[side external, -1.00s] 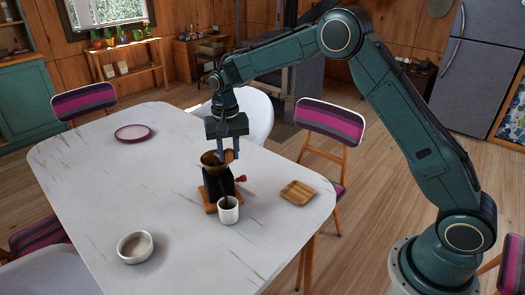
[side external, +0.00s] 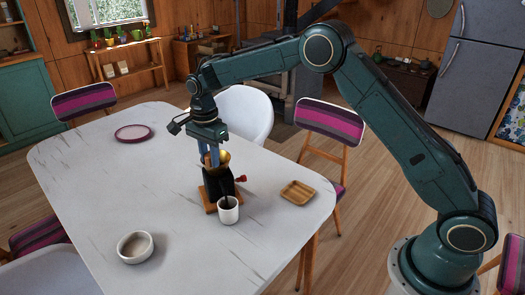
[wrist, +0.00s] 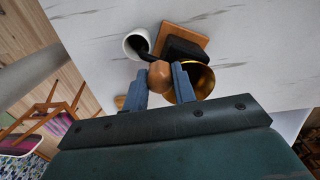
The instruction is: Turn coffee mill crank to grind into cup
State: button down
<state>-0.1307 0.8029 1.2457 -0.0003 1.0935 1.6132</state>
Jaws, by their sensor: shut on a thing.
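The coffee mill (side external: 217,182) stands upright on its wooden base (side external: 209,206), with a black body and a brass hopper (side external: 222,158) on top. It also shows in the wrist view, with the brass hopper (wrist: 202,80) beside my fingers. My gripper (side external: 209,160) points down above the mill and is shut on the round wooden crank knob (wrist: 159,75), which sits between the blue fingers. The white cup (side external: 229,211) stands in front of the mill, under its dark spout; the cup also shows in the wrist view (wrist: 131,46). The crank's arm is mostly hidden.
A small wooden tray (side external: 298,192) lies to the right of the mill, and a white bowl (side external: 135,247) to the front left. A pink-rimmed plate (side external: 133,133) lies at the back left. Much of the marble-look table (side external: 100,190) is clear.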

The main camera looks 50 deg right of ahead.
aim_at(207, 154)
jog(key=shift+w+a+r+m, duration=0.15)
jog(key=shift+w+m, duration=0.1)
jog(key=shift+m, duration=0.25)
jog(key=c, duration=1.1)
grip_release()
jog(key=shift+r, duration=6.85)
jog(key=shift+s, duration=0.1)
